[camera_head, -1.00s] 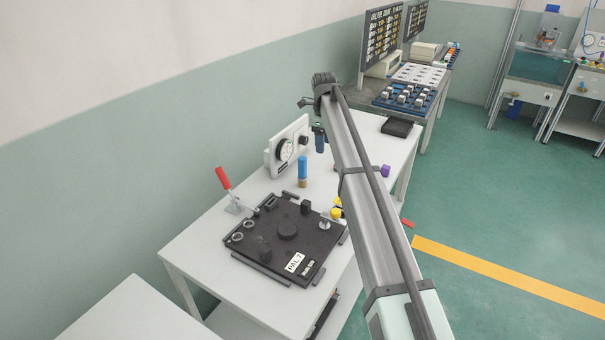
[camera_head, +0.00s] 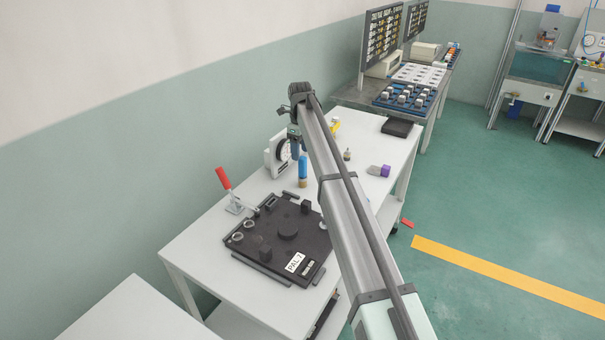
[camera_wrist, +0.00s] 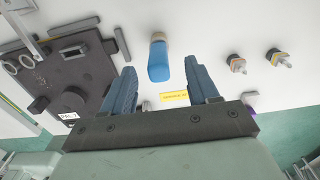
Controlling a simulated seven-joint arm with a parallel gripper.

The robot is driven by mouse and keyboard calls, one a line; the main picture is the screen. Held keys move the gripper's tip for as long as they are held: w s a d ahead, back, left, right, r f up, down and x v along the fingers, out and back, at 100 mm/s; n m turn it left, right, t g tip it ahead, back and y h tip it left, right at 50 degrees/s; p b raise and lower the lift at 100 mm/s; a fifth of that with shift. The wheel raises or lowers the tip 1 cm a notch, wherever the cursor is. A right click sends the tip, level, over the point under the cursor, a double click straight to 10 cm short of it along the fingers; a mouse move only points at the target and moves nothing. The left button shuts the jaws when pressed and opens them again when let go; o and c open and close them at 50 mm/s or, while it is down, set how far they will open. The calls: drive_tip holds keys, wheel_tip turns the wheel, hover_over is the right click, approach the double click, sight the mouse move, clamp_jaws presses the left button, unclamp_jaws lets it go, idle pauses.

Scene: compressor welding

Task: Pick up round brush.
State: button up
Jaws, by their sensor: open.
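A blue cylinder with a tan lower end, probably the round brush (camera_head: 303,172), stands upright on the white table in the head view. In the wrist view its blue part (camera_wrist: 159,58) shows beyond and between my fingertips. I cannot make out bristles. My gripper (camera_wrist: 160,67) is open, with two blue fingers apart and nothing held. In the head view my gripper (camera_head: 297,147) is above the table, close to the blue cylinder and the dial gauge; its fingers are small there.
A black fixture plate (camera_head: 278,238) with a red-handled clamp (camera_head: 223,178) lies in front on the table. A white dial gauge (camera_head: 278,155) stands behind the cylinder. A purple-ended piece (camera_head: 379,170) and a small metal fitting (camera_head: 347,154) are to the right. My arm hides part of the table.

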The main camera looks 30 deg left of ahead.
sight(303, 158)
drive_tip(key=shift+s+d+f, duration=0.1)
drive_tip(key=shift+d+f, duration=0.1)
drive_tip(key=shift+f, duration=0.7)
drive_tip(key=shift+s+d+f, duration=0.1)
drive_tip(key=shift+d+f, duration=0.05)
drive_tip(key=shift+f, duration=0.75)
drive_tip(key=shift+d+f, duration=0.2)
drive_tip(key=shift+f, duration=0.7)
drive_tip(key=shift+c, duration=0.2)
drive_tip(key=c, duration=1)
drive_tip(key=shift+r, duration=0.1)
